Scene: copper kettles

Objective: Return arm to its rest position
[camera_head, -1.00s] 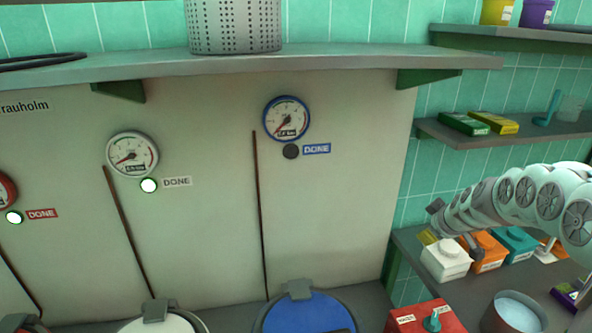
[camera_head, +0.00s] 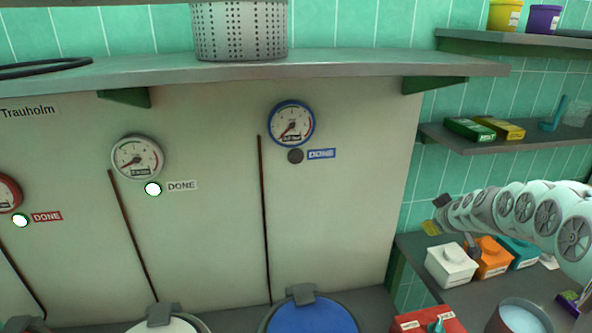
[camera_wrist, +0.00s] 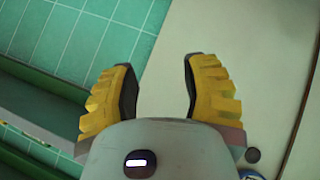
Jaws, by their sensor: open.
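My gripper (camera_wrist: 158,85) shows in the wrist view with its two yellow ribbed fingers spread apart and nothing between them. Behind it are green wall tiles and a pale panel. In the head view my arm reaches in from the right edge, and my gripper (camera_head: 436,214) is at its left end, small and partly hidden. It appears in front of the wall, above and behind the white box (camera_head: 451,264) in the picture, apart from it.
A long shelf (camera_head: 300,72) with a perforated metal pot (camera_head: 238,30) spans the top. Gauges (camera_head: 292,123) are on the pale panel. A blue lid (camera_head: 312,315), red box (camera_head: 428,322) and orange box (camera_head: 492,258) are below. A small shelf (camera_head: 500,142) is above my arm.

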